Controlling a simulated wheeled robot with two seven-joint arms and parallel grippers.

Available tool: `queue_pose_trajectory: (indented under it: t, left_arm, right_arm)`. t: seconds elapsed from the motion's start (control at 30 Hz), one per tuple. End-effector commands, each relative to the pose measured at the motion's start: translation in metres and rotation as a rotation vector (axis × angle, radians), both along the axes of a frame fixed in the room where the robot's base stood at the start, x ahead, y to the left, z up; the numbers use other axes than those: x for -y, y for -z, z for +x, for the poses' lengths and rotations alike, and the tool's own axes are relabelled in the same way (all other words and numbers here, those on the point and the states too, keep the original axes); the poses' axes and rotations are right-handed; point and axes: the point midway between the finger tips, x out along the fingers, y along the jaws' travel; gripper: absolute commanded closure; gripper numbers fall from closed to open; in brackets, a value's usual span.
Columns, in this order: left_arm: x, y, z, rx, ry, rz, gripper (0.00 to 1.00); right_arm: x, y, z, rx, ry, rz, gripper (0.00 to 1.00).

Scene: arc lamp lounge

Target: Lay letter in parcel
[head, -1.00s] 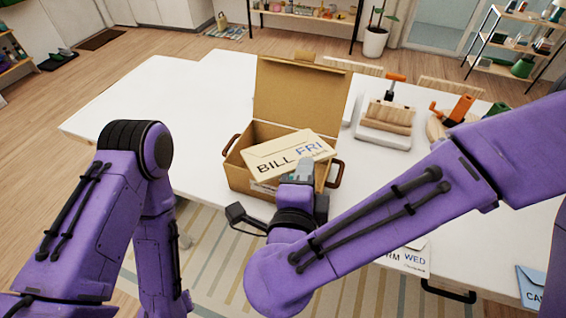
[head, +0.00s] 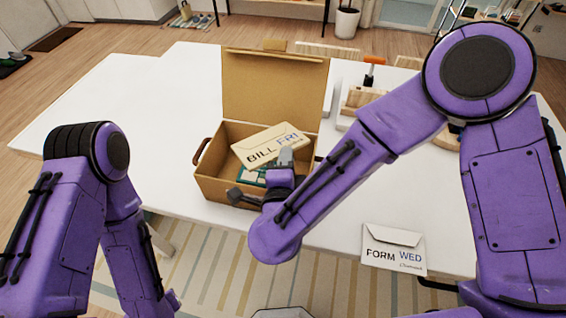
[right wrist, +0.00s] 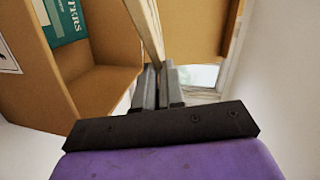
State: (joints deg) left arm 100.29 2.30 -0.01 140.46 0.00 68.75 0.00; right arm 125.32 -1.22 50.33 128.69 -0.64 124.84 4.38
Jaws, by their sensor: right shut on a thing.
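The right wrist view shows the envelope edge-on (right wrist: 147,28) between the fingers (right wrist: 160,88). The parcel is a brown cardboard box (head: 222,192) with its lid raised at the back. A teal card (head: 252,179) lies inside, partly hidden by the letter and gripper; it also shows in the right wrist view (right wrist: 68,18). My left arm is at the left, its gripper out of view.
A white envelope marked FORM WED (head: 393,247) lies at the table's front edge, right of the parcel. Wooden pieces with an orange-handled tool (head: 372,72) stand behind my right arm. The white table (head: 130,110) is clear left of the parcel.

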Motion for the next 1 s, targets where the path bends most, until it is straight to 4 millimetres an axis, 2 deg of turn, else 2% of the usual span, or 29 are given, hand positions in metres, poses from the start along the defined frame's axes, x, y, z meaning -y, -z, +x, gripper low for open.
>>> queue_pose_trajectory:
  t: [0.03, 0.27, 0.77, 0.8, 0.87, 1.0]
  left_arm:
    - [0.000, 0.017, 0.000, 0.000, 0.000, 0.000, 0.57]
    - [0.000, 0.012, 0.001, 0.001, 0.000, 0.000, 0.57]
    - [0.000, 0.021, 0.001, 0.001, 0.000, 0.000, 0.57]
    - [0.000, 0.021, 0.001, 0.001, 0.000, 0.000, 0.57]
    - [0.000, 0.021, 0.001, 0.001, 0.000, 0.000, 0.57]
    - [0.000, 0.021, 0.001, 0.001, 0.000, 0.000, 0.57]
  right_arm:
    - [0.001, 0.018, 0.000, -0.001, 0.002, 0.000, 1.00]
    - [0.000, 0.013, 0.000, 0.000, 0.001, 0.001, 1.00]
    - [0.002, 0.025, 0.000, 0.001, 0.004, 0.000, 1.00]
    - [0.002, 0.025, 0.000, 0.001, 0.004, 0.000, 0.85]
    - [0.002, 0.025, 0.000, 0.001, 0.004, 0.000, 0.66]
    - [0.002, 0.025, 0.000, 0.001, 0.004, 0.000, 0.66]
